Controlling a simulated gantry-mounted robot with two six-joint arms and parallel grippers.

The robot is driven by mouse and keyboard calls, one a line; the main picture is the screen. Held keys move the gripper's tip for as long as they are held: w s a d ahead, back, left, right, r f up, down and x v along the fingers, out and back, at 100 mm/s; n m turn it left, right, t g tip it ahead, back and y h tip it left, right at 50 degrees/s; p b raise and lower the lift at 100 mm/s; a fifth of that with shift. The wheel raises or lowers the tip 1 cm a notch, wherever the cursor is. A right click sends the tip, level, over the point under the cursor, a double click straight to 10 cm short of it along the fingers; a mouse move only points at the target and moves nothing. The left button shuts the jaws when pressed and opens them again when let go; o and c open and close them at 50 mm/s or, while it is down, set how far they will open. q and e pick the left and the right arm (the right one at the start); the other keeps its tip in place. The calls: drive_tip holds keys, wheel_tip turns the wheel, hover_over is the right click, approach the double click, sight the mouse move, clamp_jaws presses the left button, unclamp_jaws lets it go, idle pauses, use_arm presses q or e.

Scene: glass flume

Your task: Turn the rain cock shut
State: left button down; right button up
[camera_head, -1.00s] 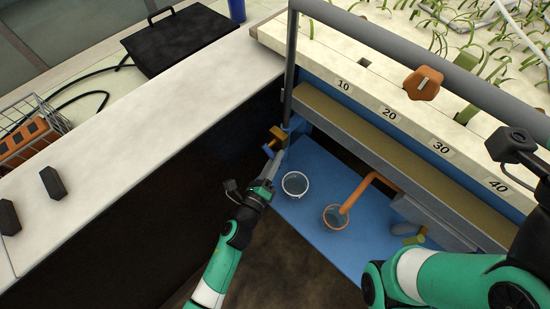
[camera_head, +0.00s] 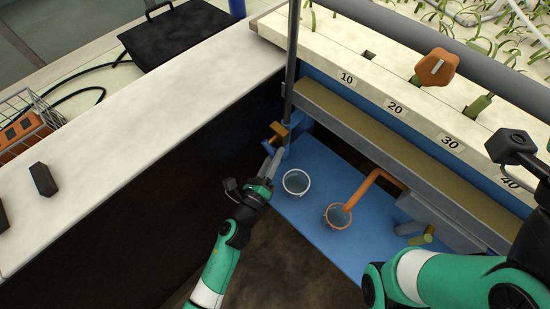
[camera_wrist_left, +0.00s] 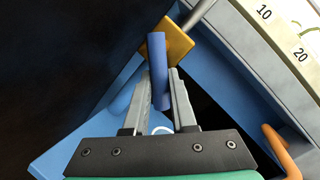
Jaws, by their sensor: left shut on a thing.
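The rain cock shows in the head view as a brass body (camera_head: 279,131) on the grey upright pipe, with a blue lever (camera_head: 267,149). In the left wrist view the square brass body (camera_wrist_left: 178,42) lies beyond the fingertips, and the blue lever (camera_wrist_left: 159,88) runs down from it between the fingers. My left gripper (camera_head: 274,163) is shut on the blue lever; its fingers (camera_wrist_left: 161,80) lie on both sides of it. The inside of the cock is hidden. Only part of my right arm shows at the right; its fingers are out of view.
A pale bench (camera_head: 150,130) edges the left. An orange knob (camera_head: 436,67) stands on the numbered flume edge.

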use_arm(q)
drive_tip(key=c, duration=0.7)
unclamp_jaws()
drive_tip(key=shift+c, duration=0.2)
drive_tip(key=shift+s+a+p, duration=0.15)
drive_tip(key=shift+s+p, duration=0.15)
drive_tip(key=shift+s, duration=0.1)
drive_tip(key=p+v, duration=0.2)
drive_tip(key=v, duration=0.8)
drive_tip(key=shift+s+a, duration=0.15)
drive_tip(key=shift+s, duration=0.25)
drive_tip(key=shift+f, duration=0.15)
